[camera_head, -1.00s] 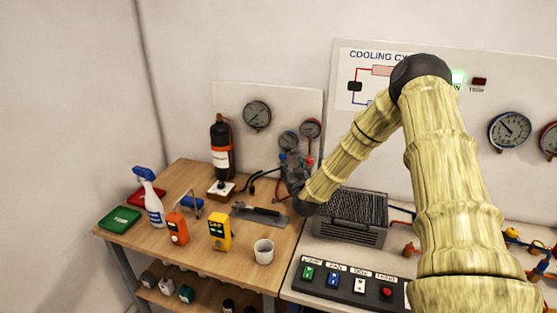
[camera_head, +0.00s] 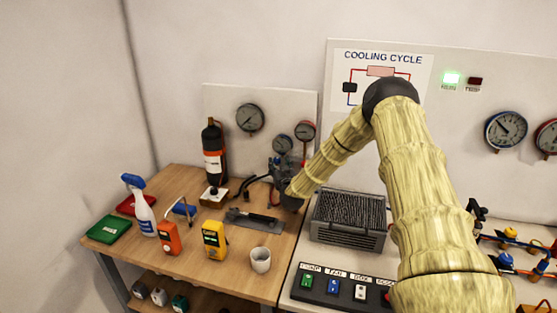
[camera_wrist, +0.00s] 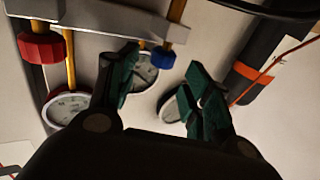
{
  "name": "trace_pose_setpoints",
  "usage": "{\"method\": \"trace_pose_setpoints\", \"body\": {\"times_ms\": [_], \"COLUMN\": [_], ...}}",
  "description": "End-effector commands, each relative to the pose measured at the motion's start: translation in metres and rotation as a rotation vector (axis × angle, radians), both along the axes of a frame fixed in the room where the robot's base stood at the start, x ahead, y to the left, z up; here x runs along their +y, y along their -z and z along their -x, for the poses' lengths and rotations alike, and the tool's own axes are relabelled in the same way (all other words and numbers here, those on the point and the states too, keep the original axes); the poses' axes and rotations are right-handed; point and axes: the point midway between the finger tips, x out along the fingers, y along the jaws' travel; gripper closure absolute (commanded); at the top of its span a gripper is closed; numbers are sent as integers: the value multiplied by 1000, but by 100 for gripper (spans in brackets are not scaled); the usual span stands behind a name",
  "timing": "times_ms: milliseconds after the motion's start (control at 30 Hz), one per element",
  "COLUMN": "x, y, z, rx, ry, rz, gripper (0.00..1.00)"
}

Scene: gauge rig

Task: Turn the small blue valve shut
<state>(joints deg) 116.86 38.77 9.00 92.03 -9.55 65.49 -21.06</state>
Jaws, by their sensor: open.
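The small blue valve (camera_wrist: 163,58) is a blue knob on a brass stem of the gauge manifold (camera_wrist: 110,18). In the wrist view it shows in the gap between the fingertips of my gripper (camera_wrist: 161,61), closer to the left finger. The green-padded fingers are spread and hold nothing. I cannot tell whether either finger touches the knob. A larger red knob (camera_wrist: 40,47) sits on the same manifold at the left. In the head view my gripper (camera_head: 284,177) is at the manifold by the back panel, and my arm's end largely hides the knobs.
A blue-rimmed gauge (camera_head: 282,144) and a red-rimmed gauge (camera_head: 305,131) stand above the manifold. A black cylinder (camera_head: 213,150) and hoses are to its left. A finned block (camera_head: 347,222) stands to the right. Wooden bench (camera_head: 205,265) holds a spray bottle, meters and a cup.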

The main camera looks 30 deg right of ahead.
Motion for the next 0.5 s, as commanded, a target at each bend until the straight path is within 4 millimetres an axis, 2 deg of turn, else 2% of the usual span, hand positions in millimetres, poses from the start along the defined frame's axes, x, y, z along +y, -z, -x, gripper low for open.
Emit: {"method": "trace_pose_setpoints", "body": {"times_ms": [200,500], "x": [-8,-12], "y": [-1,1], "z": [-21,-30], "rx": [0,1], "ry": [0,0], "rz": [1,1], "gripper": [50,50]}}
